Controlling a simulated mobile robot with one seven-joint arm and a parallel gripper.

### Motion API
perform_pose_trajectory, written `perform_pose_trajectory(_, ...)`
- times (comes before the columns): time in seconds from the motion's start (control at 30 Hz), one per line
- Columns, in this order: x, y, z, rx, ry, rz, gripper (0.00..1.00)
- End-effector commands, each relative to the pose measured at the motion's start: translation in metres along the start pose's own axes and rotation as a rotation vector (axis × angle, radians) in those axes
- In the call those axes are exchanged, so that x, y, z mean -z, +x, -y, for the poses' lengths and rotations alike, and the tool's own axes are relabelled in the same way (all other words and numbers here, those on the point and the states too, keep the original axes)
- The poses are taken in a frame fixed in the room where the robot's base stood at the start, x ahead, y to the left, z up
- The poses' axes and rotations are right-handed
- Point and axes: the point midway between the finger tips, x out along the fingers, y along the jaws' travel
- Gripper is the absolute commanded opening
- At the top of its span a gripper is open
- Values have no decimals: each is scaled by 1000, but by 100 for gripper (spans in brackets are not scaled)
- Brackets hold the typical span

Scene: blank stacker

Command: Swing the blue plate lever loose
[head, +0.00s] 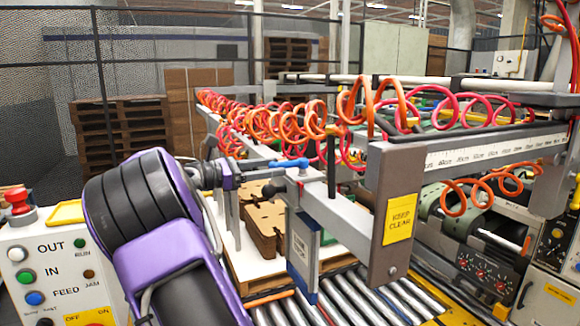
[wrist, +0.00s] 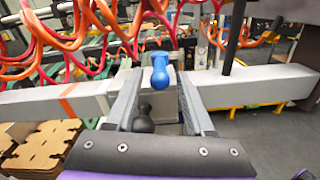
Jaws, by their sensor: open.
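The blue lever (head: 289,164) sits on top of the grey beam and points left toward my gripper (head: 258,172). In the wrist view the lever's rounded blue end (wrist: 160,74) shows in the gap between my two fingers (wrist: 159,88). The fingers are apart, one on each side of it; I cannot tell whether either touches it. A blue-edged plate (head: 303,258) hangs upright below the beam. A black ball-ended lever (head: 270,190) is just below and left of the blue one; its knob (wrist: 143,121) also shows between the fingers, lower down.
The grey beam (head: 338,192) runs past the lever to a post with a yellow "KEEP CLEAR" sign (head: 399,219). Coiled orange and red hoses (head: 275,122) hang close behind. Brown cut blanks (head: 264,226) are stacked below. Rollers (head: 370,296) lie beneath. A button panel (head: 55,265) stands at left.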

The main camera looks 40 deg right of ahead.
Motion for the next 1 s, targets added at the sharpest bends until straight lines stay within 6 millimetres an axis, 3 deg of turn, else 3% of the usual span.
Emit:
perform_pose_trajectory(0.1,-1,24,0,2,1,1,53)
perform_pose_trajectory(0.3,0,47,0,1,2,0,53)
perform_pose_trajectory(0.67,0,53,0,-1,1,-1,53)
perform_pose_trajectory(0.7,0,53,0,-1,1,-1,51)
perform_pose_trajectory(1.0,0,53,0,-2,2,0,0)
